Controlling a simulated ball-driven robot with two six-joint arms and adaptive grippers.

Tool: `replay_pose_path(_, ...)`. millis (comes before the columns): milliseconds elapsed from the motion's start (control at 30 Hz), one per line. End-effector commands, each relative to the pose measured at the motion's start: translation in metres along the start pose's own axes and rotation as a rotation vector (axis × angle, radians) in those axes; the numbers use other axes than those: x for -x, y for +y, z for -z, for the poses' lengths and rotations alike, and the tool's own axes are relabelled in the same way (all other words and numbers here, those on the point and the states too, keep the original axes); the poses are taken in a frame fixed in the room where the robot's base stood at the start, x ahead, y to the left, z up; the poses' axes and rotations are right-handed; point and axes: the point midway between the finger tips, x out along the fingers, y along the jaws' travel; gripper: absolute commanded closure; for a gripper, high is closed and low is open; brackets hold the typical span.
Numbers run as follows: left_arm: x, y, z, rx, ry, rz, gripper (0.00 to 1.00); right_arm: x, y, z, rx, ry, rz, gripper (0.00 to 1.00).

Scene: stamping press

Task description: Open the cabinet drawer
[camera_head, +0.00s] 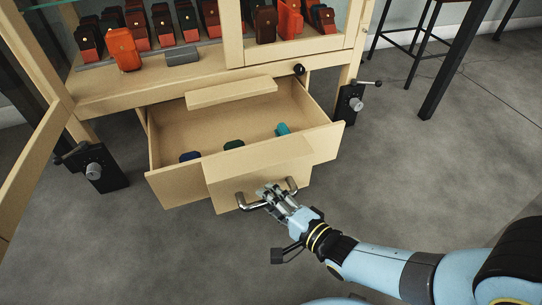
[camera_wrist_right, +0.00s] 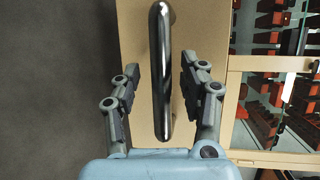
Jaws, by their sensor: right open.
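The cabinet drawer (camera_head: 160,188) is pale wood and stands pulled out from under the cabinet (camera_head: 95,100) in the head view. Its inside shows, with several small blue, green and teal items in it. A metal bar handle (camera_head: 248,207) is fixed on its front; the handle also shows in the right wrist view (camera_wrist_right: 160,75). My right gripper (camera_head: 267,192) is at the handle. In the right wrist view its two open fingers (camera_wrist_right: 160,85) stand on either side of the bar, with gaps between. My left gripper is not in view.
Brown, red and orange pouches (camera_head: 122,48) sit on the cabinet's shelf above the drawer. Black clamp-like fittings with levers (camera_head: 95,168) are on both cabinet legs. Dark stool legs (camera_head: 450,65) stand at the upper right. The grey floor in front is clear.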

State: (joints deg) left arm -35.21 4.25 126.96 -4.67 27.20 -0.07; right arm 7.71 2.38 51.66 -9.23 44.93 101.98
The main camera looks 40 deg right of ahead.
Motion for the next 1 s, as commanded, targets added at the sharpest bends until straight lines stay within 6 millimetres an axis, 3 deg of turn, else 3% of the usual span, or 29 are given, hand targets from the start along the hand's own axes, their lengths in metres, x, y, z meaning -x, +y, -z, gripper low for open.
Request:
replay_pose_path(300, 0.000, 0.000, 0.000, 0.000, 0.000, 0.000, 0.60, 0.001, -0.007, -0.001, -0.001, 0.000, 0.003, 0.57)
replay_pose_path(567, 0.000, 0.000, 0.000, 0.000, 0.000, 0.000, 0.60, 0.008, -0.044, -0.003, 0.001, -0.002, 0.009, 0.56)
replay_pose_path(667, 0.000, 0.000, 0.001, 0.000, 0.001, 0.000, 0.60, 0.010, -0.062, -0.004, 0.002, -0.002, 0.013, 0.30)
replay_pose_path(733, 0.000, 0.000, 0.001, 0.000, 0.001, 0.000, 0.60, 0.012, -0.074, -0.005, 0.002, -0.003, 0.016, 0.25)
replay_pose_path(833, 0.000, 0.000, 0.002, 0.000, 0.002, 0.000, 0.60, 0.013, -0.089, -0.006, 0.003, -0.003, 0.019, 0.28)
replay_pose_path(900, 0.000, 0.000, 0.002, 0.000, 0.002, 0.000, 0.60, 0.014, -0.096, -0.006, 0.004, -0.004, 0.017, 0.57)
replay_pose_path(1000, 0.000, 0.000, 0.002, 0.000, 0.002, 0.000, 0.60, 0.016, -0.100, -0.007, 0.002, -0.002, 0.011, 0.57)
